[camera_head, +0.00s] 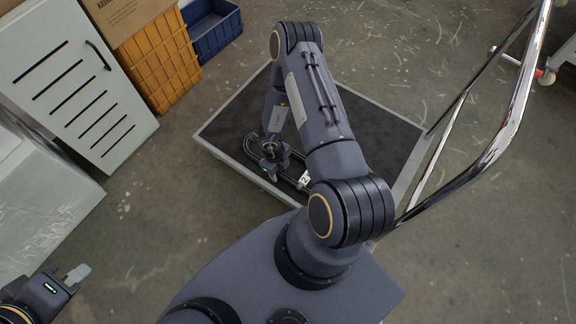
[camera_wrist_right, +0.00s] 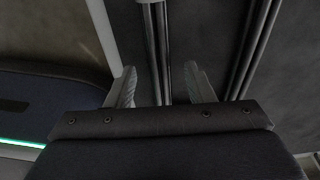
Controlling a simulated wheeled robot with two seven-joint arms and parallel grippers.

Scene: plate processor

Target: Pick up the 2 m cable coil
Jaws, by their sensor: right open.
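The cable coil (camera_head: 291,183) is dark and lies on the black deck of a flat cart, with a white tag (camera_head: 305,179) reading "2". My right gripper (camera_head: 270,175) is low over the coil's left end, and the arm hides part of the coil. In the right wrist view, the right gripper (camera_wrist_right: 162,88) is open, and one side of the coil (camera_wrist_right: 160,45) runs between its fingers. Another dark strand (camera_wrist_right: 254,50) passes to the right of the fingers. I cannot tell whether the fingers touch the cable. My left gripper (camera_head: 77,273) is far from the coil, at lower left.
The cart deck (camera_head: 385,140) has a pale rim and a chrome handle (camera_head: 498,135) on its right. A grey vented cabinet (camera_head: 75,80), an orange crate (camera_head: 160,65) and a blue crate (camera_head: 213,32) stand at left and back. Floor left of the cart is clear.

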